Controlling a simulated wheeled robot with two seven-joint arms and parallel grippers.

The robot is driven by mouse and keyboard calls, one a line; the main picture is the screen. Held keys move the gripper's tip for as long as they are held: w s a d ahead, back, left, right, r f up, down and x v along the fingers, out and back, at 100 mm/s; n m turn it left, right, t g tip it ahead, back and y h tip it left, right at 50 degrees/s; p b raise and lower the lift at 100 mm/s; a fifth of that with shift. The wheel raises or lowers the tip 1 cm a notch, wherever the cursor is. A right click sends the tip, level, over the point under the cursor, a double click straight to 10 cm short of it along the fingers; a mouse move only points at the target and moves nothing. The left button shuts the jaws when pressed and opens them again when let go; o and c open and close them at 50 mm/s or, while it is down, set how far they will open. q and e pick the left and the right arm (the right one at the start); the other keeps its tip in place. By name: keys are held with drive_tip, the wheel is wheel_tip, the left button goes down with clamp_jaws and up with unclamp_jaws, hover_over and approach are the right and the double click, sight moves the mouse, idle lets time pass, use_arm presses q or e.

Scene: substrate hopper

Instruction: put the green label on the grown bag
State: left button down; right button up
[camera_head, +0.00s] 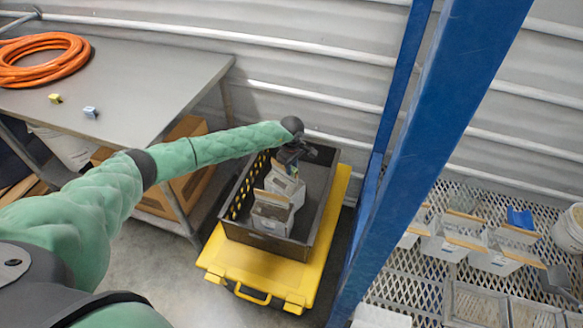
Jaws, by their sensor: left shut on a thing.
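My left gripper (297,156) reaches over a black crate (236,228), just above or at the top of the rear bag. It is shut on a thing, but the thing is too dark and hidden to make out. Two pale bags with tan top strips stand in the crate, a rear bag (284,186) and a front bag (271,219). I cannot tell from here which bag is grown. No green label shows clearly anywhere. My right gripper is out of view.
The crate stands on a yellow case (231,258). A grey table (150,78) holds an orange hose (45,72), a yellow clip (55,98) and a pale blue clip (90,112). A blue post (408,150) stands right, before a mesh rack (405,290) with several bags.

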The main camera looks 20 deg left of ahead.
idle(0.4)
use_arm(q)
drive_tip(key=c, duration=1.2)
unclamp_jaws()
drive_tip(key=shift+o, duration=0.5)
drive_tip(key=o, duration=0.5)
drive_tip(key=shift+c, duration=0.2)
drive_tip(key=shift+r+p, duration=0.7)
drive_tip(key=shift+r, duration=2.8)
